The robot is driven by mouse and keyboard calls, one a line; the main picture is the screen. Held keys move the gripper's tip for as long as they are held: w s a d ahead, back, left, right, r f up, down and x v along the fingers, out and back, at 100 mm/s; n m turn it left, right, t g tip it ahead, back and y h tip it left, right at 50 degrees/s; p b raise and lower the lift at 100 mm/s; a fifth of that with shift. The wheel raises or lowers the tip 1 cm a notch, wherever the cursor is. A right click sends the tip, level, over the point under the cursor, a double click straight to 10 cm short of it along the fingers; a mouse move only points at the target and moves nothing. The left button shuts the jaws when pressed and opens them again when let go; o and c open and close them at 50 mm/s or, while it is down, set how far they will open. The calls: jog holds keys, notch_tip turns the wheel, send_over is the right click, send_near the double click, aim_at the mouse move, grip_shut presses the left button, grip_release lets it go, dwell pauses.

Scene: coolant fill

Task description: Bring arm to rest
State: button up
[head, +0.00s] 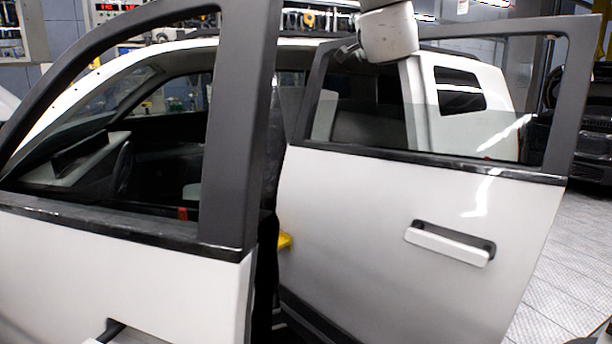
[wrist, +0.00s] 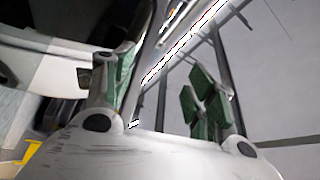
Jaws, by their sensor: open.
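My gripper (wrist: 160,95) shows in the wrist view with its green-padded fingers spread apart. Nothing is between the fingers. In the head view, part of my arm (head: 388,35) hangs at the top, in front of the car's rear door window. The fingers cannot be made out in the head view.
A white car stands close in front with its front door (head: 150,285) and rear door (head: 420,240) open. A yellow object (head: 285,241) shows in the gap between the doors. Tiled floor (head: 565,265) is clear at the right. A dark vehicle (head: 590,125) stands at the far right.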

jog(key=s+a+f+n+g+y, duration=0.3)
jog(key=a+f+n+g+y, duration=0.1)
jog(key=a+f+n+y, duration=0.45)
jog(key=s+d+f+n+g, duration=0.2)
jog(key=s+f+n+g, duration=0.15)
jog(key=f, duration=0.25)
jog(key=s+d+f+n+g, duration=0.2)
jog(key=s+d+f+n, duration=0.1)
jog(key=s+f, duration=0.15)
jog(key=s+d+f+g+h, duration=0.3)
jog(key=s+d+f, duration=0.5)
jog(key=s+d, duration=0.4)
jog(key=s+d+f+g+h, duration=0.3)
jog(key=s+d+f+h, duration=0.2)
jog(key=s+d+f, duration=0.3)
jog(key=s+d, duration=0.4)
jog(key=d, duration=0.2)
jog(key=shift+s+d+f, duration=0.15)
jog(key=shift+s+f, duration=0.05)
jog(key=shift+s, duration=0.1)
